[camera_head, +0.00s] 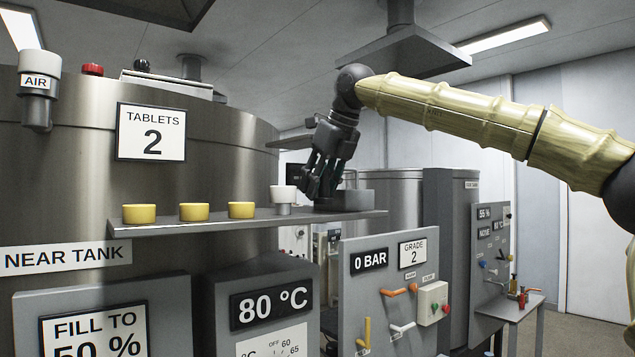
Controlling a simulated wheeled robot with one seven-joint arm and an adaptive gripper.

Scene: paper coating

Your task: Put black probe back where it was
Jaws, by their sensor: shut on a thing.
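My gripper (316,188) points down at the right end of the grey shelf (250,224), just right of a small white cup-shaped piece (284,194). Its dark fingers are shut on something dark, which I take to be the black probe. The probe is mostly hidden by the fingers and cannot be told apart from them clearly. A dark grey block (352,199) sits on the shelf end, behind or right of the fingers. I cannot tell whether the probe touches the shelf or the block.
Several yellow tablets (194,212) stand along the shelf, left of the white piece. The large steel tank (60,190) rises behind the shelf. Below are an 80 °C panel (270,303) and a 0 BAR panel (369,261) with levers. A small side table (515,304) stands at right.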

